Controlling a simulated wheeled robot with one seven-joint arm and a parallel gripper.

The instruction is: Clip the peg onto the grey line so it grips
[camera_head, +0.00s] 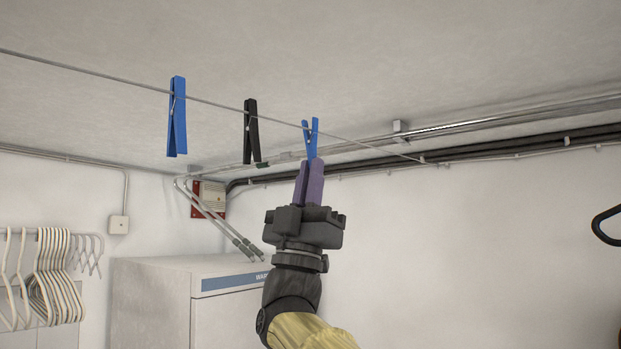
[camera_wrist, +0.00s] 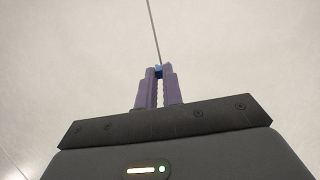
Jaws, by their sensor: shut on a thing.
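A blue peg (camera_head: 311,138) stands upright in my gripper (camera_head: 309,182), its two prongs pointing up in a V. My gripper is shut on its lower part, with purple fingers on both sides. The grey line (camera_head: 230,107) runs from upper left down to the right and passes at the peg's open upper end in the head view. I cannot tell whether it lies between the prongs or in front of or behind them. In the wrist view, the line (camera_wrist: 154,32) runs down to the peg (camera_wrist: 158,71) between the fingertips (camera_wrist: 158,76); the peg is mostly hidden.
Another blue peg (camera_head: 177,117) and a black peg (camera_head: 250,132) hang on the line to the left. Pipes (camera_head: 480,122) run along the wall behind. A white cabinet (camera_head: 160,300) and several hangers (camera_head: 55,275) stand lower left. A black hook-like thing (camera_head: 604,226) is at the right edge.

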